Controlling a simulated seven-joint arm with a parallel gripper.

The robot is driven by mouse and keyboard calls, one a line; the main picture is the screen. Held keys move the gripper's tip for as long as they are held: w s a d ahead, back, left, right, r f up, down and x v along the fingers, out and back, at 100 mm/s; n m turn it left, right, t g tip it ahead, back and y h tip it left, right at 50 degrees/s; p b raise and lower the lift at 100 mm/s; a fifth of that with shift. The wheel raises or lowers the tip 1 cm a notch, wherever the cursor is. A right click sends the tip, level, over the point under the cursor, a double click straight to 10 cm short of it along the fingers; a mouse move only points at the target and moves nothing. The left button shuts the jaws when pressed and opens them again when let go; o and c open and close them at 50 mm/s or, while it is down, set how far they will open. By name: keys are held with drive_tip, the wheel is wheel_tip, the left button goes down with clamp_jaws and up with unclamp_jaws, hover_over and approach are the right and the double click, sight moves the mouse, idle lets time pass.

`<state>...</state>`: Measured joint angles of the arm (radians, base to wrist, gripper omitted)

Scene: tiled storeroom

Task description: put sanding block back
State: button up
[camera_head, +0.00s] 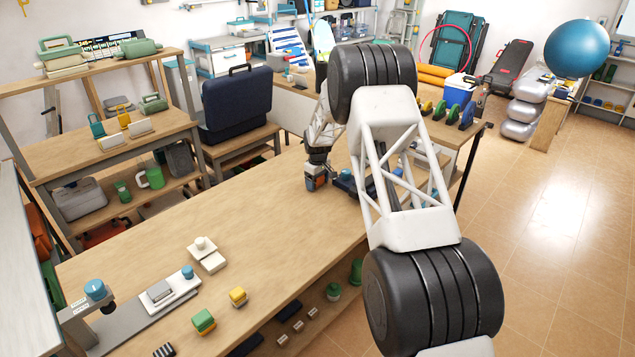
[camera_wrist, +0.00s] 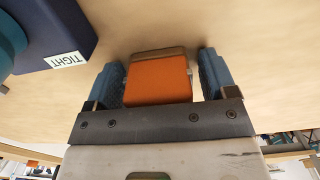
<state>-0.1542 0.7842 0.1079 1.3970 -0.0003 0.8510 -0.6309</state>
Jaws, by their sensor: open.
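An orange block with a brown band along its far edge, which looks like the sanding block (camera_wrist: 157,82), stands on the wooden bench. In the wrist view it lies between the two blue fingers of my gripper (camera_wrist: 160,62). The fingers are open, with a narrow gap on the right side; on the left I cannot tell whether finger and block touch. In the head view my gripper (camera_head: 316,176) is low over the bench's far part, and an orange patch of the block shows there. The block's underside is hidden.
A navy box labelled TIGHT (camera_wrist: 60,30) is close by on the left in the wrist view. On the bench's near part are a green-and-yellow block (camera_head: 204,321), a yellow block (camera_head: 238,297) and a white stepped piece (camera_head: 207,256). The middle of the bench (camera_head: 250,215) is clear.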

drive_tip(key=shift+r, duration=0.1)
wheel_tip(320, 180, up, 12)
drive_tip(key=shift+r, duration=0.1)
idle(0.6)
idle(0.5)
